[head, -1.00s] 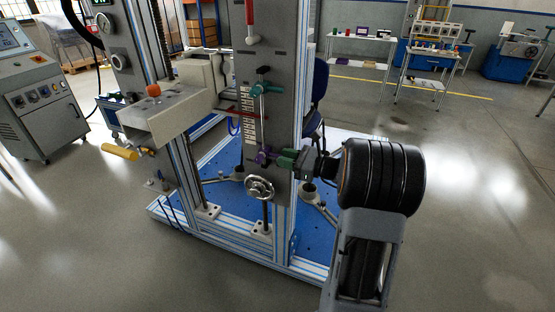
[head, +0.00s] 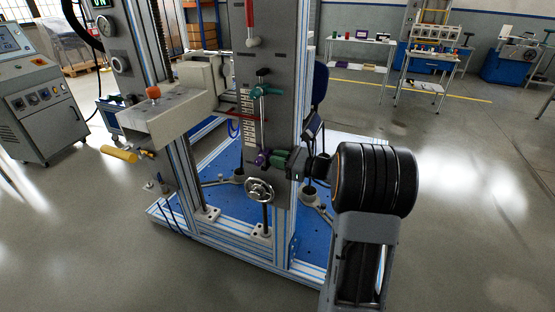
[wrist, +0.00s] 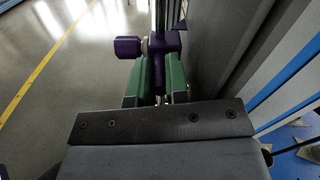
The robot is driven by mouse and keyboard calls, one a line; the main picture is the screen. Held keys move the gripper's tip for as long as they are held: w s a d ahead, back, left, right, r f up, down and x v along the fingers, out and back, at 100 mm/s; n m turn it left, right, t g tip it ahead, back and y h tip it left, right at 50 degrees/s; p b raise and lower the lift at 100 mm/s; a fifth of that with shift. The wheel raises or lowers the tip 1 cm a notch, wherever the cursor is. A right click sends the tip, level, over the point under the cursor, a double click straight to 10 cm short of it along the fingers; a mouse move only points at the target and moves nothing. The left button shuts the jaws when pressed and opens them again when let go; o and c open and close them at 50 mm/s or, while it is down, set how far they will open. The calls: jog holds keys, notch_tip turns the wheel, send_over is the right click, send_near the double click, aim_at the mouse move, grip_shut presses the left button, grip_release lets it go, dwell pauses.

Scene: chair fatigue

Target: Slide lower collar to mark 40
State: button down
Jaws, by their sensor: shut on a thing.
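The purple lower collar (head: 262,158) sits low on a thin vertical rod in front of the grey column, near the bottom of the white marked scale (head: 248,117). The numbers are too small to read. In the wrist view the collar (wrist: 163,43) shows as a purple block with a round purple knob (wrist: 127,47) to its left. My gripper (head: 283,159) reaches it from the right. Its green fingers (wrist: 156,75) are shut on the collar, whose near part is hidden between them. A teal upper collar (head: 262,90) sits higher on the rod.
A red pointer (head: 243,112) crosses the scale between the collars. A handwheel (head: 260,190) is just below the lower collar. A beige block with an orange knob (head: 153,91) juts out at left. The floor at right is clear.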

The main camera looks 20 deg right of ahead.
notch_tip(320, 180, up, 4)
jog(key=p, duration=0.3)
jog(key=shift+r+p, duration=0.2)
jog(key=shift+p, duration=0.1)
jog(key=shift+f, duration=0.15)
jog(key=c, duration=1.4)
grip_release()
jog(key=p+v, duration=0.1)
jog(key=v, duration=1.3)
